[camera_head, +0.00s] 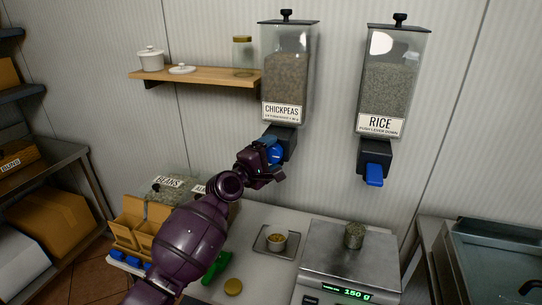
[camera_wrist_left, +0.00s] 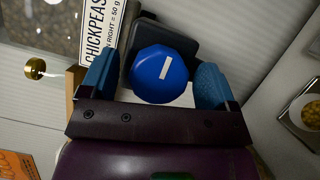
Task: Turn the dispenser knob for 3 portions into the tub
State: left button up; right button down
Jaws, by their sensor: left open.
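The chickpeas dispenser (camera_head: 287,75) hangs on the back wall with its outlet low on the front. Its round blue knob (camera_wrist_left: 160,73) has a white line and shows between my fingers in the left wrist view. My left gripper (camera_head: 275,158) is at the outlet, open, with one blue finger on each side of the knob; whether they touch it I cannot tell. In the head view the gripper mostly hides the knob. The tub (camera_head: 277,241), with tan contents, stands on a small metal tray (camera_head: 262,248) below the dispenser. My right gripper is not in view.
A rice dispenser (camera_head: 390,85) with a blue lever (camera_head: 375,176) hangs to the right. Below it, a scale (camera_head: 345,262) reading 150 g bears a tin (camera_head: 354,235). A wooden shelf (camera_head: 200,76) is left of the chickpeas dispenser. A gold lid (camera_head: 233,287) lies on the counter.

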pick_arm(q)
jog(key=shift+s+a+f, duration=0.15)
jog(key=shift+s+a, duration=0.25)
jog(key=shift+s, duration=0.05)
jog(key=b+v, duration=0.1)
jog(key=v, duration=0.8)
jog(key=shift+s+a, duration=0.2)
jog(key=shift+a, duration=0.05)
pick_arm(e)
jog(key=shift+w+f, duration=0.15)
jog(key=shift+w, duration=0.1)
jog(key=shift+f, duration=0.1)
